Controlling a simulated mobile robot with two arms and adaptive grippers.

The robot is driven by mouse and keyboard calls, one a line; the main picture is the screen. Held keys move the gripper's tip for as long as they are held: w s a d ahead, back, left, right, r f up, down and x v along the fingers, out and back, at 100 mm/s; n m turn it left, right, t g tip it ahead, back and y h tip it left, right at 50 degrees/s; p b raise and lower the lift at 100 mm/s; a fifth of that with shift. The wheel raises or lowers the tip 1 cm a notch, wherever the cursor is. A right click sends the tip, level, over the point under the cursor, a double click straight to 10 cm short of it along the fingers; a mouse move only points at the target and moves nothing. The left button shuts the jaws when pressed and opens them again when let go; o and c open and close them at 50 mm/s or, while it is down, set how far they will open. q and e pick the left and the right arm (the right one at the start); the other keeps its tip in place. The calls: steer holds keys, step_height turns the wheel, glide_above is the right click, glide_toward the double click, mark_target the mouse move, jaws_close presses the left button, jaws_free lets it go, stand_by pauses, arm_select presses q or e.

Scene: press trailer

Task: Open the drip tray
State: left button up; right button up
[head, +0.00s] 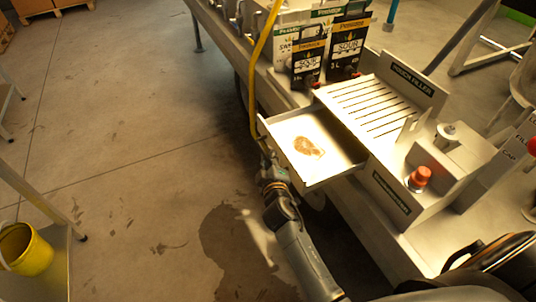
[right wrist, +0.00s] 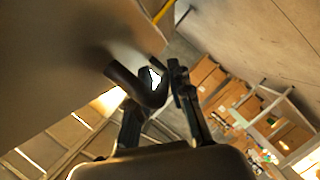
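The drip tray (head: 320,169) is a shallow pale metal drawer with a brown stain inside. In the head view it stands well out from the left side of the press filler (head: 364,103). My right gripper (head: 266,160) is at the tray's outer front face. In the right wrist view a dark bent handle (right wrist: 122,78) reaches from the tray front in between the fingers of my right gripper (right wrist: 158,92). The fingers look closed around the handle, though part of the left finger is hidden behind it. My left gripper is not in view.
A yellow hose (head: 262,50) hangs close to the right gripper. A red button (head: 420,177) sits on the filler. Open floor lies to the left, with a yellow bucket (head: 25,250) at the lower left.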

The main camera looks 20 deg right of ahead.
steer(key=v, duration=0.6)
steer(key=shift+s, duration=0.1)
stand_by(0.4)
